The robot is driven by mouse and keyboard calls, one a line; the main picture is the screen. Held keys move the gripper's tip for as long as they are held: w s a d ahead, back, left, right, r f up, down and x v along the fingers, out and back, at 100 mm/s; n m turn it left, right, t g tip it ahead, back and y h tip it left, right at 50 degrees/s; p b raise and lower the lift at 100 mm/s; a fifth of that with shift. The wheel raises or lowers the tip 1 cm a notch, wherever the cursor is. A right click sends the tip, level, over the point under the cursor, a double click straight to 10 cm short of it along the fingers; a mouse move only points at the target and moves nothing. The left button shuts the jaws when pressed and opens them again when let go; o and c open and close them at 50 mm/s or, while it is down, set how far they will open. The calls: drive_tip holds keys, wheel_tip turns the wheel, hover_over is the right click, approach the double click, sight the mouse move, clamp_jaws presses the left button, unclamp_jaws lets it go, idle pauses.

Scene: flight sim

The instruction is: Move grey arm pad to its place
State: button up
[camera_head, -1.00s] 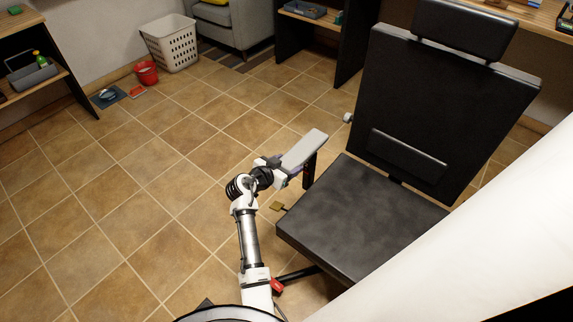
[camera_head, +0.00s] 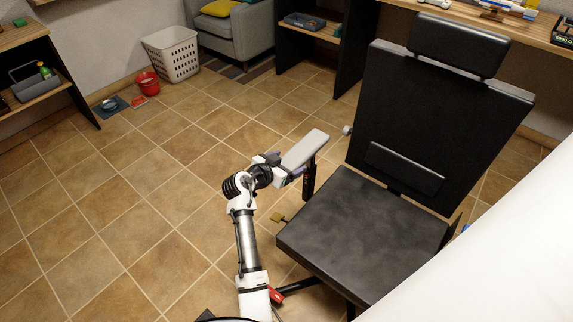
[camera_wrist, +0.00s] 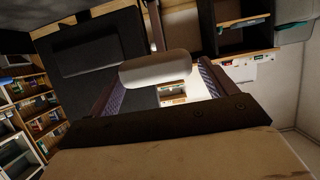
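The grey arm pad (camera_head: 305,148) lies at the top of a black upright post (camera_head: 309,180) on the left side of the black chair. It points away from my gripper. Whether it is seated on the post cannot be told. My gripper (camera_head: 284,165) is at the pad's near end, with purple-sided fingers on either side. In the wrist view the pad's rounded end (camera_wrist: 155,69) shows between or just beyond the spread fingertips (camera_wrist: 158,75). A narrow gap shows on its right, so the fingers look open.
The black chair seat (camera_head: 362,232) and backrest (camera_head: 440,120) are close on the right. A small yellowish paddle (camera_head: 279,217) sticks out below the seat's left side. Open tiled floor (camera_head: 120,220) lies left. A white basket (camera_head: 172,54) and red bucket (camera_head: 148,82) stand at the back.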

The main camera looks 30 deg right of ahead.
drive_tip(key=shift+f, duration=0.15)
drive_tip(key=shift+s+a, duration=0.15)
drive_tip(key=shift+a, duration=0.35)
drive_tip(key=b+v, duration=0.2)
drive_tip(key=v, duration=1)
drive_tip(key=shift+a+r, duration=0.25)
drive_tip(key=shift+r, duration=0.1)
drive_tip(key=shift+s, duration=0.15)
